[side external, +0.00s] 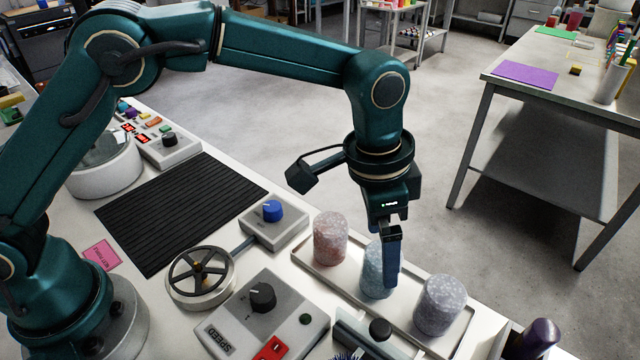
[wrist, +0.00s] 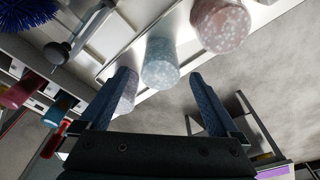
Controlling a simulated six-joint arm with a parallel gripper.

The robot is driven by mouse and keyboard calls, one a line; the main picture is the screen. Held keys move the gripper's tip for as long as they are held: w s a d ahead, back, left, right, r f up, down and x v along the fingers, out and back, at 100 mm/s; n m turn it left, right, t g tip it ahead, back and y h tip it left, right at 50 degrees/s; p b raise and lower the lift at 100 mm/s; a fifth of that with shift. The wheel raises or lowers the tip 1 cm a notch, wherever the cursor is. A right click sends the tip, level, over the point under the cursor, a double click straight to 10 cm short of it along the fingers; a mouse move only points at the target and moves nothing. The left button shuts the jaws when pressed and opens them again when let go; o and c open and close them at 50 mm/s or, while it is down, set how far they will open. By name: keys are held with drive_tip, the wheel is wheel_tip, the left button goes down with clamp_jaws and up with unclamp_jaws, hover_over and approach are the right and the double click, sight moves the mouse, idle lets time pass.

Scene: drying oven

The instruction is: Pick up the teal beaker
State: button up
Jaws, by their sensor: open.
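The teal speckled beaker (side external: 373,275) stands upright in the middle of a row of three on a pale tray (side external: 316,266). It also shows in the wrist view (wrist: 160,64), between the lines of my two blue fingers and just ahead of their tips. My gripper (side external: 391,277) points down and is open, with nothing held; its fingers also show in the wrist view (wrist: 161,76). In the side view a finger covers the right part of the teal beaker. I cannot tell whether it touches.
A pink beaker (side external: 330,238) and a greyish-purple beaker (side external: 440,305) stand close on either side. In the wrist view the left finger partly covers the purple one. A control box (side external: 262,315), a handwheel (side external: 200,278) and a blue-knob box (side external: 274,226) stand left of the tray.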

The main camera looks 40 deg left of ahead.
drive_tip(key=shift+w+d+f, duration=0.1)
drive_tip(key=shift+w+f, duration=0.05)
drive_tip(key=shift+f, duration=1)
drive_tip(key=shift+w+d+f, duration=0.1)
drive_tip(key=shift+f, duration=1)
drive_tip(key=c, duration=1.4)
